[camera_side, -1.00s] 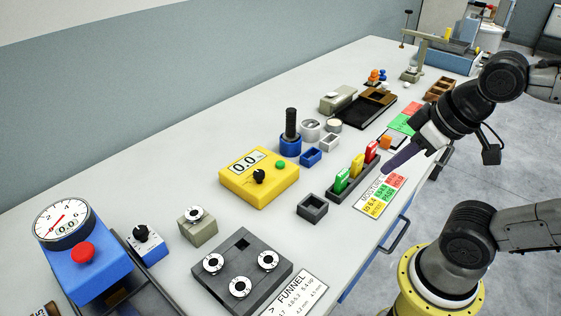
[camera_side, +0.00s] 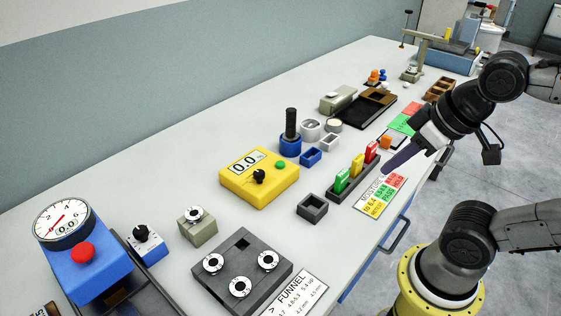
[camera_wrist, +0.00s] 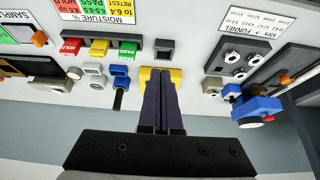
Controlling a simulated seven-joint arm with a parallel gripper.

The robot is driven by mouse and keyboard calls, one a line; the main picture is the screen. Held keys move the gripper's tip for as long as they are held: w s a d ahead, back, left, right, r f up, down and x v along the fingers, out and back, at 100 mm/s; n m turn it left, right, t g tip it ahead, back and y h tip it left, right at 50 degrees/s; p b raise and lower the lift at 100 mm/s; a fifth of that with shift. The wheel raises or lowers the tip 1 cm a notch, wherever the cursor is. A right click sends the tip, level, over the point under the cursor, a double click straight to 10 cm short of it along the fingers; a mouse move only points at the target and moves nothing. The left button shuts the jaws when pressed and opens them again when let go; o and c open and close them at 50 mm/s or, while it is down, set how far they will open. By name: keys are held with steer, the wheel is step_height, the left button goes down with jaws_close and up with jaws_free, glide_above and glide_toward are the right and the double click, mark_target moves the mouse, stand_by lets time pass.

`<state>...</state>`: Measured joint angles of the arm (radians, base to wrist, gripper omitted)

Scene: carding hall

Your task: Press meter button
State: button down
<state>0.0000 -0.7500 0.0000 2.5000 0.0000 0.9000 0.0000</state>
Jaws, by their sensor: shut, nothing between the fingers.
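The yellow meter (camera_side: 240,186) stands mid-table in the side view, with a display reading 0.0, a green button (camera_side: 280,165) and a black knob (camera_side: 259,176). My gripper (camera_side: 386,171) has its long dark fingers closed together and empty. In the side view its tips show above the moisture card, right of the meter and apart from it. In the wrist view the fingers (camera_wrist: 160,72) lie across the line of sight to the meter (camera_wrist: 176,76), so only its yellow edges show and its button is hidden.
A rack (camera_side: 350,185) of green, yellow and red tags and the moisture card (camera_side: 381,194) lie near my fingers. A small grey open box (camera_side: 312,207) sits right of the meter. A blue gauge unit (camera_side: 88,272) with a red button stands at the front left.

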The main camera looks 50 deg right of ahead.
steer(key=shift+w, duration=0.1)
steer(key=w+d+r+n+t+h, duration=0.1)
steer(key=w+d+r+n+t, duration=0.1)
steer(key=w+r+t, duration=0.5)
steer(key=w+d+r+n+h, duration=0.1)
steer(key=w+d+r+n, duration=0.2)
steer(key=w, duration=0.8)
steer(key=n+g+y, duration=0.4)
steer(key=n, duration=0.2)
glide_above(285, 163)
step_height(285, 163, down, 14)
steer(key=shift+f, duration=0.2)
steer(key=shift+f, duration=4.4)
